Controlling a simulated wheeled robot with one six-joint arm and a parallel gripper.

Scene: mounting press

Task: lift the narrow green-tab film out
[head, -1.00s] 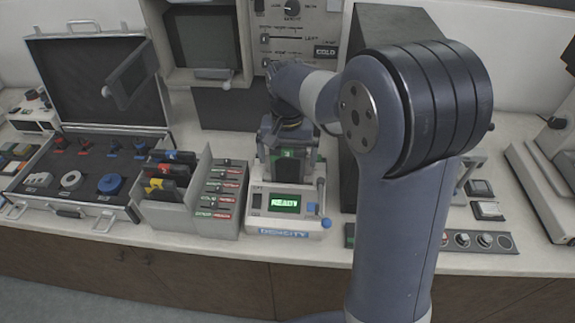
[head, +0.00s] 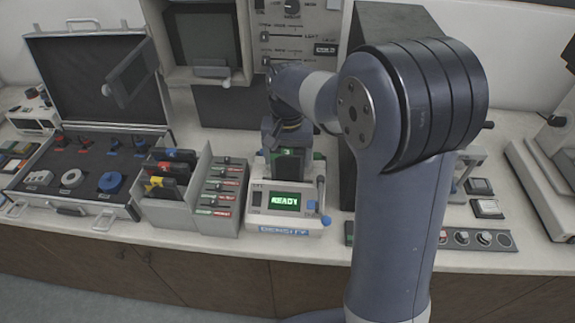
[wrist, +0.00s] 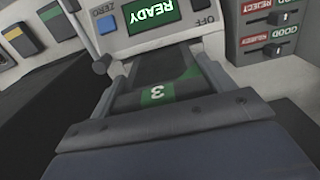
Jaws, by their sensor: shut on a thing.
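The film (head: 290,168) is a dark strip with a green tab marked 3. It stands upright at the densitometer (head: 287,222), a pale unit with a green READY display. My gripper (head: 287,142) is above the densitometer and shut on the film's upper end. In the wrist view the film's green tab (wrist: 157,94) shows just beyond the grey jaws (wrist: 160,125), and its dark body runs towards the densitometer (wrist: 150,45). I cannot tell whether its lower end is still inside the slot.
A grey bin of films with red, yellow and blue tabs (head: 166,207) stands at left, next to a rack with GOOD and REJECT labels (head: 220,210). An open case (head: 90,185) is farther left. A tall dark cabinet (head: 385,30) rises behind my arm.

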